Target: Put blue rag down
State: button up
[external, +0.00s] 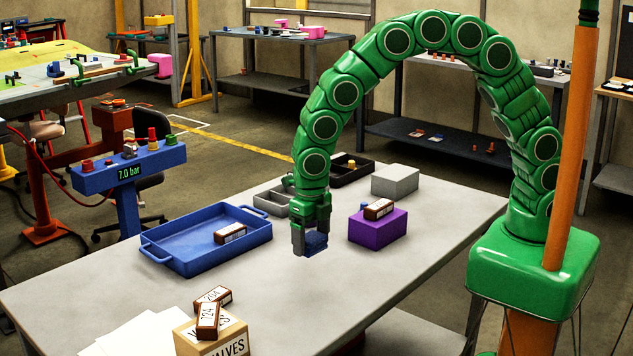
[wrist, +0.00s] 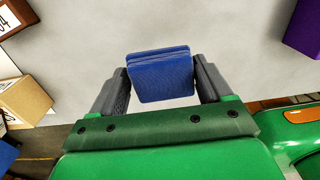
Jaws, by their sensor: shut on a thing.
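The blue rag (external: 315,242) is a small folded dark blue cloth. My gripper (external: 311,246) is shut on it, over the middle of the grey table (external: 370,280). In the wrist view the rag (wrist: 160,75) sits between the two grey fingers of my gripper (wrist: 162,85), with the pale tabletop behind it. I cannot tell whether the rag touches the table or hangs just above it.
A blue tray (external: 200,262) holding a brown labelled block (external: 230,233) is to the left. A purple box (external: 377,230) with a brown block (external: 378,209) on top is to the right. A cardboard box (external: 212,338) stands at the front. Grey bins and a grey box (external: 395,181) are behind.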

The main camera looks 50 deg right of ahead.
send_over(293, 282)
jog(key=shift+d+f, duration=0.15)
jog(key=shift+f, duration=3.95)
jog(key=shift+f, duration=0.15)
jog(key=o, duration=1)
jog(key=shift+c, duration=0.2)
notch_tip(293, 282, up, 12)
